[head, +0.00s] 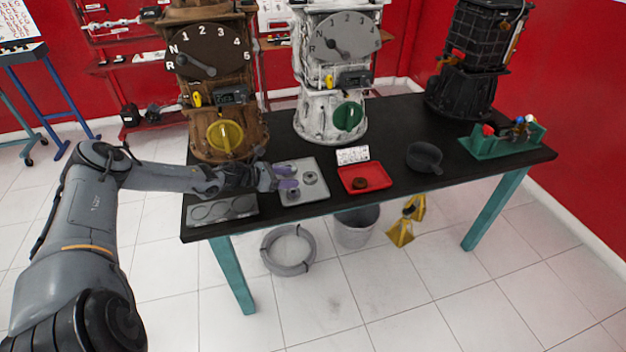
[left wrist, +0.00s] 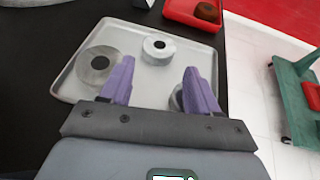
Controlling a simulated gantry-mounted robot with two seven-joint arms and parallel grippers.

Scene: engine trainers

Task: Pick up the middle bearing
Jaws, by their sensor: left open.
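A light grey tray (head: 317,166) on the black table holds several metal bearings; it also shows in the left wrist view (left wrist: 70,84). In the left wrist view a wide, flat bearing (left wrist: 84,65) lies at the left, partly behind my left finger. A smaller, taller bearing (left wrist: 158,50) stands between and beyond the fingertips. Another bearing (left wrist: 175,99) is mostly hidden by the right finger. In the head view one bearing (head: 309,178) is clear of the fingers. My left gripper (head: 287,177), with purple fingers (left wrist: 159,67), is open and empty over the tray. My right gripper is out of view.
A red tray (head: 380,171) with a brown part (head: 360,184) stands to the right. Beyond are a black bowl (head: 424,156) and a green holder (head: 502,144). Brown (head: 215,95) and white (head: 332,80) engine trainers stand behind. A grey plate (head: 222,210) lies at the front left.

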